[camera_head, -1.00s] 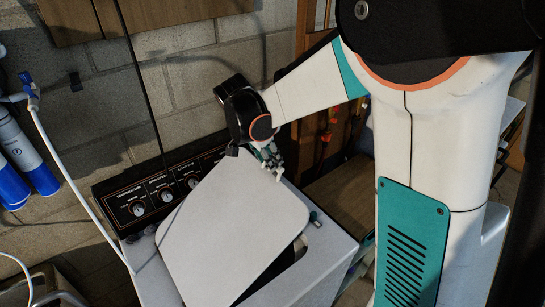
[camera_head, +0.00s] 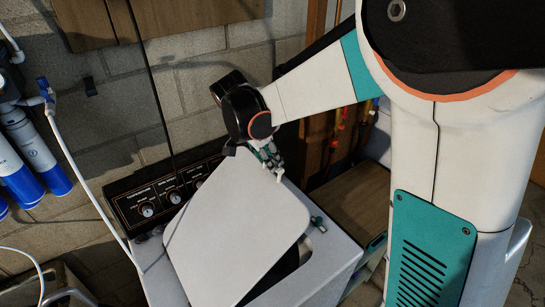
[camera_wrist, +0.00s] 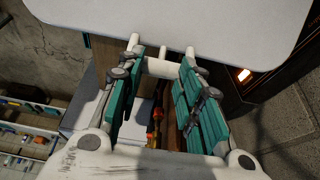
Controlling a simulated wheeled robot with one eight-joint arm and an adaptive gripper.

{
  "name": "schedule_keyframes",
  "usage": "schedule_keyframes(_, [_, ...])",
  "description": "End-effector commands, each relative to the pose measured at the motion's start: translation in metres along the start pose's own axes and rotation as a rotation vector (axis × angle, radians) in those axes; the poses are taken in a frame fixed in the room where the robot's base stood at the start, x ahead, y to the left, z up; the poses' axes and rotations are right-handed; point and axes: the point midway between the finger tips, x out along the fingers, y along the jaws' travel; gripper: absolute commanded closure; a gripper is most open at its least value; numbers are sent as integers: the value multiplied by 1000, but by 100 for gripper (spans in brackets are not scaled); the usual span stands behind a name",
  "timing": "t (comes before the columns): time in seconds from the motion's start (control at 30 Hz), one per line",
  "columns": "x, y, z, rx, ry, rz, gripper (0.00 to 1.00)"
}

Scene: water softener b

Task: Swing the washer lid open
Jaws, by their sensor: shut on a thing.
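The washer (camera_head: 345,258) is a white top-loading machine with a black control panel (camera_head: 160,198) and knobs along its back. Its white lid (camera_head: 232,235) is tilted up, with a dark opening showing under its right edge. My gripper (camera_head: 272,168) is at the upper right corner of the lid. In the wrist view the lid (camera_wrist: 180,25) fills the top, and the fingertips of my gripper (camera_wrist: 162,50) meet its edge. The gripper is shut on the lid, though the exact contact is partly hidden beneath it.
Blue and white filter cylinders (camera_head: 30,150) and a white hose (camera_head: 75,170) are at the left by the block wall. A wooden-topped cabinet (camera_head: 352,200) stands right of the washer. Wooden cabinets (camera_head: 160,18) hang above.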

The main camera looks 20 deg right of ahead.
Motion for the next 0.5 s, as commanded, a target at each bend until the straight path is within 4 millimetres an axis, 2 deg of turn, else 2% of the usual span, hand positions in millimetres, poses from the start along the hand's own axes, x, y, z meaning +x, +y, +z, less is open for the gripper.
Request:
schedule_keyframes(0.03, [-7, -1, 2, -3, -3, -3, 82])
schedule_keyframes(0.5, [-42, -1, 19, -3, -6, -2, 82])
